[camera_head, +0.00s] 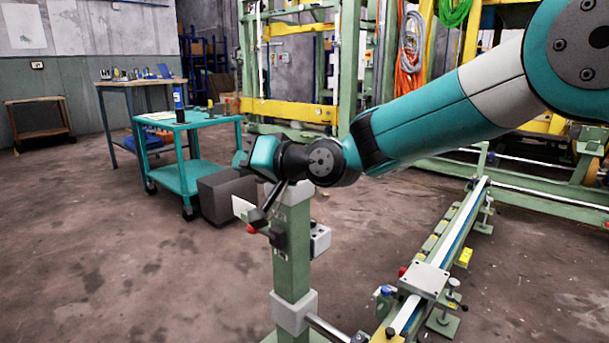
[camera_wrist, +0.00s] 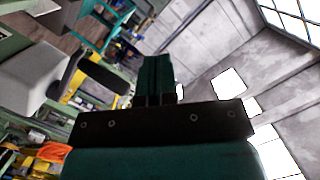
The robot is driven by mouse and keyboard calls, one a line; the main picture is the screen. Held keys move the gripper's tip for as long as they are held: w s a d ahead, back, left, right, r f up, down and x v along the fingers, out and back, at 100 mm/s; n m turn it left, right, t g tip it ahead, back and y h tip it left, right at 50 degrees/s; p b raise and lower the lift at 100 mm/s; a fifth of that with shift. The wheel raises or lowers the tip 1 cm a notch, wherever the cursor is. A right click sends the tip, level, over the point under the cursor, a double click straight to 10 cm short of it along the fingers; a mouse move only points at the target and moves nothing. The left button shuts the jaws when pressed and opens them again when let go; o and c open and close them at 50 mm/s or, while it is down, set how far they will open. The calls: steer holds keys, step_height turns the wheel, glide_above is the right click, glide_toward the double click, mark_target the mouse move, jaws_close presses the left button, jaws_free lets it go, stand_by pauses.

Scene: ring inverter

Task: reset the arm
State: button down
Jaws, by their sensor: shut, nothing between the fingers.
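My arm reaches in from the upper right in the head view and bends at a dark joint. Its teal end lies above the green post (camera_head: 291,255), with my gripper (camera_head: 240,160) pointing left, small and partly hidden by the wrist. In the wrist view my gripper (camera_wrist: 155,62) shows two teal fingers pressed together, with nothing between them. Beyond the fingers are a grey wall and bright windows. I cannot tell from the head view whether the arm touches the post.
A black lever (camera_head: 266,207) and red button (camera_head: 252,229) are on the post close below my wrist. A teal cart (camera_head: 190,177) and dark box (camera_head: 228,196) stand behind. A long green rail (camera_head: 450,232) runs at right. The floor at left is clear.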

steer(key=s+d+f+n+g+h+p, duration=0.2)
steer(key=s+d+g+h, duration=0.25)
steer(key=s+d, duration=0.9)
steer(key=s+d+f+n+g+h+p, duration=0.1)
steer(key=s+d+g+h+p, duration=0.3)
steer(key=s+d, duration=1)
steer(key=s+a+r+p, duration=0.1)
steer(key=s+r+p, duration=0.1)
steer(key=r+p, duration=1.6)
steer(key=s+a+r+p, duration=0.1)
steer(key=s+r+p, duration=0.1)
steer(key=r+p, duration=1.6)
steer(key=shift+s+r+h, duration=0.15)
steer(key=shift+r+h, duration=0.3)
steer(key=shift+r, duration=0.2)
